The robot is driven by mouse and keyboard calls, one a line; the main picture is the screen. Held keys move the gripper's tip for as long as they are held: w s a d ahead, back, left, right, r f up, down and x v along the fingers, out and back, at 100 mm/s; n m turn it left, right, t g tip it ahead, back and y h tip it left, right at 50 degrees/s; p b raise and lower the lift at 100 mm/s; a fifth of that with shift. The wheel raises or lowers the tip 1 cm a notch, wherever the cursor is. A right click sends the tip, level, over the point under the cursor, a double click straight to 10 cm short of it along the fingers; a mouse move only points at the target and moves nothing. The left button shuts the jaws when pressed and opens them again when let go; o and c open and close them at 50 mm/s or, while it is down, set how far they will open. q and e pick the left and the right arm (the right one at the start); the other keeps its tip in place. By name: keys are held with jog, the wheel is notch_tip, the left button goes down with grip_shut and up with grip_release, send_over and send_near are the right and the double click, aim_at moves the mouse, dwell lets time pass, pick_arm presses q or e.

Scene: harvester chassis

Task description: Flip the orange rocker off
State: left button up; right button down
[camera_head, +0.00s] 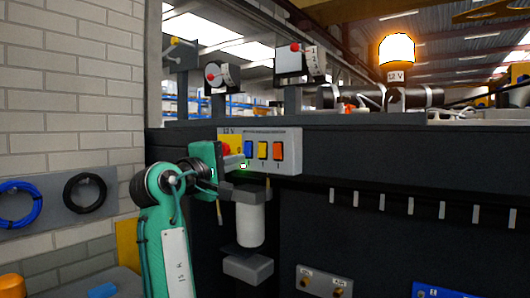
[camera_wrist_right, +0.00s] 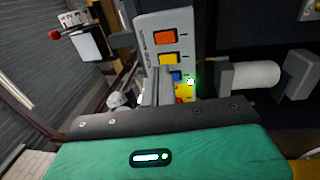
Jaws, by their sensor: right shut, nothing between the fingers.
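The orange rocker (camera_head: 278,151) is the rightmost of three rockers on a grey switch panel (camera_head: 292,135). Left of it are a yellow rocker (camera_head: 263,150) and a blue rocker (camera_head: 248,149). In the wrist view the orange rocker (camera_wrist_right: 165,37) is at the top of the row, clear of the fingers. My right gripper (camera_head: 238,161) is shut and empty, in front of the panel's left end. Its fingers (camera_wrist_right: 160,82) are by the blue rocker (camera_wrist_right: 176,76) and partly hide the panel there; I cannot tell if they touch. My left gripper is not in view.
An amber beacon (camera_head: 396,51) glows on top of the dark chassis (camera_head: 400,160). A red knob (camera_head: 225,148) on a yellow plate is beside the rockers. A white cylinder (camera_head: 251,221) hangs below the panel. Lever boxes (camera_head: 219,75) stand above.

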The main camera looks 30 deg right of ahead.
aim_at(277, 146)
jog(key=p+x, duration=0.5)
jog(key=x, duration=0.7)
jog(key=shift+w+d+r, duration=0.2)
jog(key=shift+d, duration=0.1)
jog(key=shift+w+d+f+p, duration=0.1)
jog(key=shift+w+d+p, duration=0.15)
jog(key=shift+d+p, duration=0.3)
jog(key=shift+d, duration=0.1)
jog(key=shift+w+d+r, duration=0.1)
jog(key=shift+d+r, duration=0.1)
jog(key=shift+r, duration=0.15)
jog(key=shift+a+f, duration=0.1)
jog(key=shift+a, duration=0.1)
jog(key=shift+d, duration=0.1)
